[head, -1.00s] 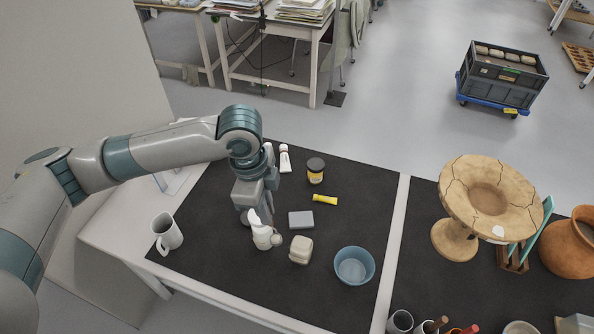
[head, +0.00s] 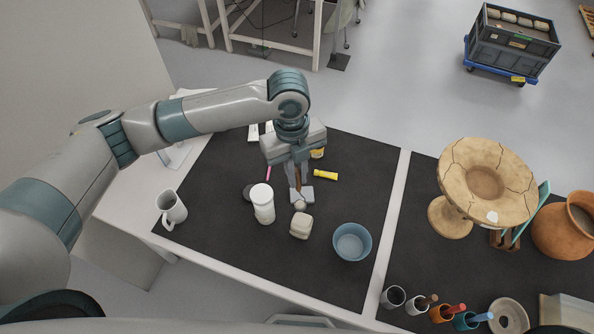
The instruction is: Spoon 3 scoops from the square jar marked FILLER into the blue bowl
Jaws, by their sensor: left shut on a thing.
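My left gripper (head: 298,187) points down over the left mat, shut on a brown-handled spoon. The spoon's pale round end (head: 299,205) hangs at the near edge of a grey block, just behind a beige squarish container (head: 301,226). I cannot tell whether it touches either, or whether it carries anything. No FILLER marking is readable; the beige container is the most square jar-like thing. The blue bowl (head: 352,242) stands to the right, apart from the spoon; its inside looks plain blue. My right gripper is not in view.
A white cylindrical jar (head: 263,204) stands left of the spoon, a grey mug (head: 171,208) further left. The grey block (head: 302,195) and a yellow tube (head: 325,175) lie nearby. A pottery vessel (head: 484,184) stands on the right. The mat between tube and bowl is clear.

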